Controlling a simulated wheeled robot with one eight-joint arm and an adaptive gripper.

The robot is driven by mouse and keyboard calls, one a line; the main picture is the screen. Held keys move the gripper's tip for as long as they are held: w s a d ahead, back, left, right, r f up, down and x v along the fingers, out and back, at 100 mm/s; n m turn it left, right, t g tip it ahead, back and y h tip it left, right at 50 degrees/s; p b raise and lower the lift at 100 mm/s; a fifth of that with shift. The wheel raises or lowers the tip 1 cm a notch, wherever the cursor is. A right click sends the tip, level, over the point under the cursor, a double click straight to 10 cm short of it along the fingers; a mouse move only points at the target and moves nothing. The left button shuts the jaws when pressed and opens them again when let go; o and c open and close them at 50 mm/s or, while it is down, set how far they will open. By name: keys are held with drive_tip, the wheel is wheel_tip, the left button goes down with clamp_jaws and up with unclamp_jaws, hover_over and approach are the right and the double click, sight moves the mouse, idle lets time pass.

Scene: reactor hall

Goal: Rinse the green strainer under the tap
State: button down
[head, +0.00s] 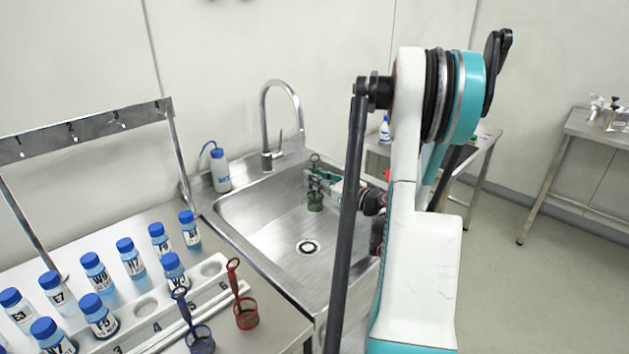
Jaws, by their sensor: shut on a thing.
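The green strainer (315,203) hangs upright over the right part of the steel sink (251,209). My gripper (317,181) is shut on its upper part, and the green handle top shows above the fingers. The tap (281,110) stands at the back of the sink, with its curved spout up and to the left of the strainer. I cannot make out any water coming from the spout. The sink drain (308,247) lies below and in front of the strainer. My arm hides the sink's right side.
A wash bottle (219,170) stands left of the tap. Several blue-capped bottles (131,258) crowd the left counter. A red strainer (245,309) and a blue strainer (199,335) stand by the white rack at the front. The sink's middle is clear.

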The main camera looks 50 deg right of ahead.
drive_tip(key=w+d+f, duration=0.2)
drive_tip(key=w+d, duration=0.3)
drive_tip(key=w, duration=0.5)
drive_tip(key=shift+d+f, duration=0.15)
drive_tip(key=shift+d, duration=0.25)
drive_tip(key=shift+d+b, duration=0.1)
drive_tip(key=shift+b, duration=0.2)
idle(0.5)
drive_tip(key=shift+s+d, duration=0.25)
drive_tip(key=shift+d, duration=0.15)
drive_tip(key=shift+a, duration=0.15)
drive_tip(key=shift+w+a, duration=0.3)
drive_tip(key=shift+a, duration=0.1)
drive_tip(key=shift+d, duration=0.15)
